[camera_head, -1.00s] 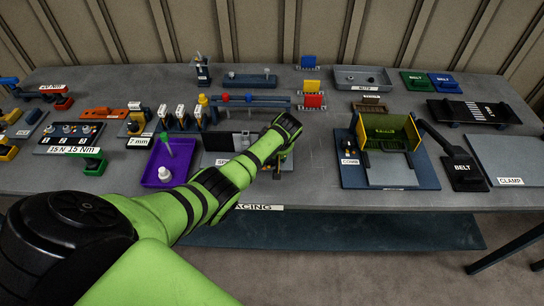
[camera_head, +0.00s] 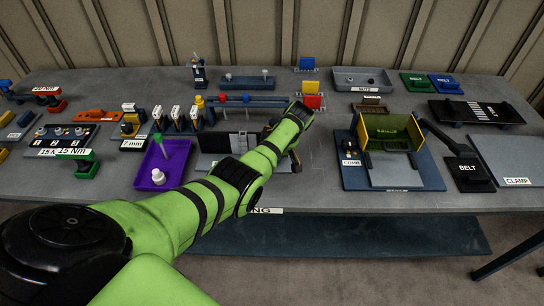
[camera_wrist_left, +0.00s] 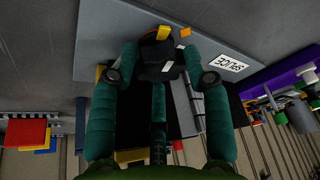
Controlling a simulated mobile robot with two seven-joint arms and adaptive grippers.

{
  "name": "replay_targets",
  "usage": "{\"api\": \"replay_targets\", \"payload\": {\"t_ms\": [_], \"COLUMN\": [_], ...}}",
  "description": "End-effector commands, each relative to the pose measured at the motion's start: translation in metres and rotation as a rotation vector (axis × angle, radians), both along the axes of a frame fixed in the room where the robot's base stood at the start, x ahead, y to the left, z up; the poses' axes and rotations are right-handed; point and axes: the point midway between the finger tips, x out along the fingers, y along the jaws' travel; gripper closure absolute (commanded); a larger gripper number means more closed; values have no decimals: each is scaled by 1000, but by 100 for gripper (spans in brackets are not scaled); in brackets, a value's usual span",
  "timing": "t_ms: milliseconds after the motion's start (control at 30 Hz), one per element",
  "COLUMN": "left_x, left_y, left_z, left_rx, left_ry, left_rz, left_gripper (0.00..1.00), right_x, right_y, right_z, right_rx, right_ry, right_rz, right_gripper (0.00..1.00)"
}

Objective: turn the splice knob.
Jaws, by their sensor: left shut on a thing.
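In the left wrist view, my left gripper (camera_wrist_left: 160,58) has its two green fingers on either side of a dark knob (camera_wrist_left: 160,72) with a white mark on it, and it is shut on this knob. Orange bits show just beyond the knob. The SPLICE label (camera_wrist_left: 231,62) lies to the right on the grey base plate (camera_wrist_left: 190,35). In the head view, the splice fixture (camera_head: 228,143) is partly covered by my left arm, whose wrist hides the fingers and the knob. My right gripper is not in view.
A purple tray (camera_head: 180,176) with a white piece stands left of the splice fixture. The comb fixture (camera_head: 410,170) with yellow walls stands to its right. A rail with blue and red parts (camera_head: 250,99) lies behind. A narrow strip of table between splice and comb is clear.

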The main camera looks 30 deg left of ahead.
Motion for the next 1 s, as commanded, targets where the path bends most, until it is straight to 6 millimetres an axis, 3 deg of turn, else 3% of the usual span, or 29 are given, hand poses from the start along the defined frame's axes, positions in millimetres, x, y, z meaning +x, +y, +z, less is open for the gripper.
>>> {"api": "replay_targets", "payload": {"t_ms": [300, 333, 367, 767, 1000], "left_x": [1, 1, 1, 2, 3], "left_y": [5, 5, 5, 3, -7], "left_z": [3, 3, 4, 4, 25], "left_rx": [12, 12, 13, 9, 8], "left_ry": [-3, -3, -3, -5, -10], "left_rz": [3, 3, 3, 1, -1], "left_gripper": [85, 44, 32, 30, 30], "right_x": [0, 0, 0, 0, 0], "right_y": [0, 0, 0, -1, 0], "right_z": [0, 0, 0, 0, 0], "right_rx": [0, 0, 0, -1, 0], "right_ry": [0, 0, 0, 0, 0], "right_rz": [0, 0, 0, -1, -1], "right_gripper": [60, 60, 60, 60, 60]}}
